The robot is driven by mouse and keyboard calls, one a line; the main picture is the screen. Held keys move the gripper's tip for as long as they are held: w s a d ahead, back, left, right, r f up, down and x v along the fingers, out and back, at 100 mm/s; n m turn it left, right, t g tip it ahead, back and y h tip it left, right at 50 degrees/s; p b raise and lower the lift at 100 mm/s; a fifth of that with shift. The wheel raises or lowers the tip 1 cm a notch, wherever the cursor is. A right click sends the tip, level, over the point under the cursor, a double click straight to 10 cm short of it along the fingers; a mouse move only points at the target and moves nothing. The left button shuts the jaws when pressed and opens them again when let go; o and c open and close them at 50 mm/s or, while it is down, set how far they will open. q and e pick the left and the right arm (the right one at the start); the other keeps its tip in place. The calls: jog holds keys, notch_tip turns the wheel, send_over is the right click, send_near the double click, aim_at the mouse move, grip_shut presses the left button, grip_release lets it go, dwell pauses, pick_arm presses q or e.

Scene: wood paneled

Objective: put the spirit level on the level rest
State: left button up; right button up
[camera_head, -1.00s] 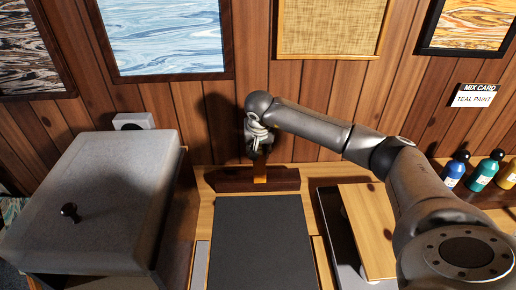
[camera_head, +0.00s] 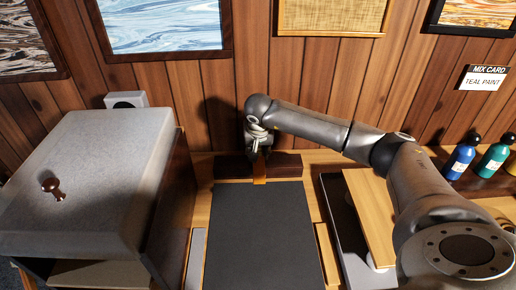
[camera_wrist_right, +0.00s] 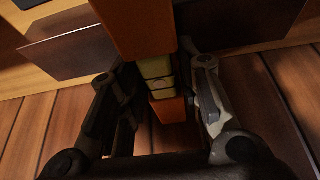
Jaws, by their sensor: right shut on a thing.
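The spirit level is an orange bar with yellow-green parts in its middle (camera_wrist_right: 160,80). In the head view only a short orange piece (camera_head: 259,174) shows below my right gripper (camera_head: 259,153). My right gripper is shut on it, with one finger on each side of the bar in the right wrist view (camera_wrist_right: 165,105). A dark brown wooden block (camera_head: 285,164), likely the level rest, lies along the wall behind the black mat. The orange piece overlaps the block in the picture; I cannot tell whether they touch. My left gripper is not in view.
A large grey box with a knob (camera_head: 90,170) stands at the left. The black mat (camera_head: 262,235) in front is bare. A wooden board (camera_head: 371,215) lies on the right. Paint bottles (camera_head: 458,162) stand at the far right. The paneled wall is close behind the gripper.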

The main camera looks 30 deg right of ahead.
jog(key=shift+f, duration=0.35)
jog(key=shift+f+b, duration=0.3)
jog(key=shift+b, duration=0.05)
jog(key=o, duration=1.5)
jog(key=v, duration=1.2)
